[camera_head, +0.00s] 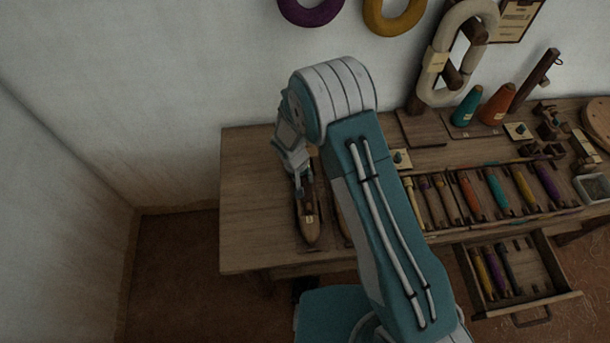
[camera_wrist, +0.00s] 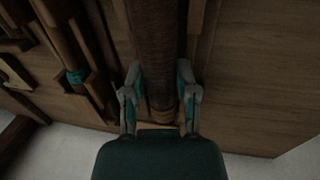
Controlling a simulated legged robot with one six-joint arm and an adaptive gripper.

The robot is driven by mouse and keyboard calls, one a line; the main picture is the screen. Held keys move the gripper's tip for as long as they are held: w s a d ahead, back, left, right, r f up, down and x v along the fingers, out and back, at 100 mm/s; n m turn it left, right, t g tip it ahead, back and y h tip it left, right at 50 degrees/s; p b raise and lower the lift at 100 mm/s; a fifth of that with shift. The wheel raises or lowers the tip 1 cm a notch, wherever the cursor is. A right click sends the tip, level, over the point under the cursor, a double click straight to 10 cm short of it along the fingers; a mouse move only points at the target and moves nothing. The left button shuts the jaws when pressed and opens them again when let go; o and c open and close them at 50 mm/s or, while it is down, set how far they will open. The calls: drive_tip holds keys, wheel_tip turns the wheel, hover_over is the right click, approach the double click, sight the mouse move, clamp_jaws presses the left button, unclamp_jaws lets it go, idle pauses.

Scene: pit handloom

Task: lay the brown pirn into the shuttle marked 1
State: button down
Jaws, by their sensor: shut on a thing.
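My gripper (camera_head: 305,187) is over the left part of the bench, pointing down at a wooden boat-shaped shuttle (camera_head: 311,231). The shuttle has a small pale tag whose mark is too small to read. In the wrist view my gripper (camera_wrist: 161,93) is shut on the brown pirn (camera_wrist: 155,45), a dark brown wound cylinder between the two fingers. Wooden edges of the shuttle (camera_wrist: 196,25) show beside the pirn, which is in line with it. I cannot tell whether the pirn rests in the shuttle or is just above it. In the head view my gripper mostly hides the pirn.
A rack of several coloured pirns (camera_head: 470,190) lies right of my arm. An open drawer (camera_head: 517,285) below holds more pirns. Teal (camera_head: 466,108) and orange (camera_head: 497,105) cones stand behind. The bench's left end (camera_head: 250,190) is bare.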

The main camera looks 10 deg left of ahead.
drive_tip(key=shift+a, duration=0.5)
drive_tip(key=shift+d, duration=0.2)
drive_tip(key=shift+c, duration=1.5)
unclamp_jaws()
drive_tip(key=shift+d+r, duration=0.1)
drive_tip(key=shift+d, duration=0.25)
drive_tip(key=shift+a, duration=0.2)
